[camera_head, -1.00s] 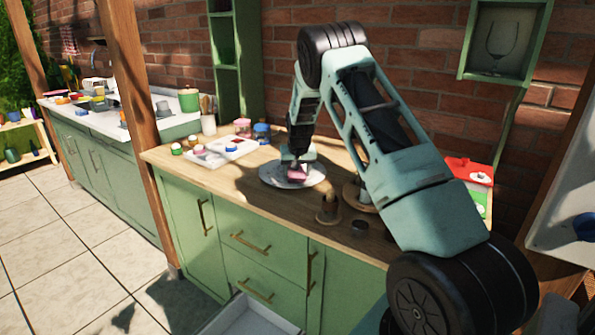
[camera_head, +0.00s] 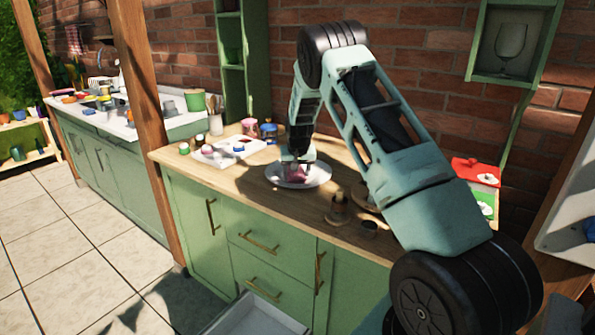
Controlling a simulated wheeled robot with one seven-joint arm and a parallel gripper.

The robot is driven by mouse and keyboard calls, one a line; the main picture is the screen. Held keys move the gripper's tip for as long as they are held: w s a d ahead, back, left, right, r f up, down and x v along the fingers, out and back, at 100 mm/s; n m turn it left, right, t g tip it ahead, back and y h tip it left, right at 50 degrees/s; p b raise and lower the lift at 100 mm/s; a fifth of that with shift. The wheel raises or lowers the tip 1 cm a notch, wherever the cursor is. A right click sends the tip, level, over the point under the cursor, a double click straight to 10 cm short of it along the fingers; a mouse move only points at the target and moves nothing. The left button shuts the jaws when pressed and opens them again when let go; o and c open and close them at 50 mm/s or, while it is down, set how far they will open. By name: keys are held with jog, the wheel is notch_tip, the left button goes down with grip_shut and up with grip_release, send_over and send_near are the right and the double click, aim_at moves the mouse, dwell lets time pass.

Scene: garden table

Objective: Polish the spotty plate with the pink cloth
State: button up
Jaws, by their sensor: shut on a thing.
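The plate (camera_head: 318,177) is a pale oval disc lying on the wooden counter (camera_head: 215,187). Spots on it are too small to make out. The pink cloth (camera_head: 295,174) is bunched on the plate's left part, under my gripper (camera_head: 296,164). My gripper points down and is shut on the pink cloth, which appears to touch the plate. The gripper hides part of the cloth and of the plate's back.
A white tray (camera_head: 217,156) with small items lies left of the plate, with jars (camera_head: 249,127) behind it. Small wooden holders (camera_head: 338,208) stand to the right, near the front edge. An open drawer (camera_head: 262,318) juts out below.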

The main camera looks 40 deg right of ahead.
notch_tip(320, 180, up, 4)
jog(key=shift+f+p, duration=0.1)
jog(key=shift+p, duration=0.2)
jog(key=shift+r+p, duration=1.75)
jog(key=shift+r, duration=0.85)
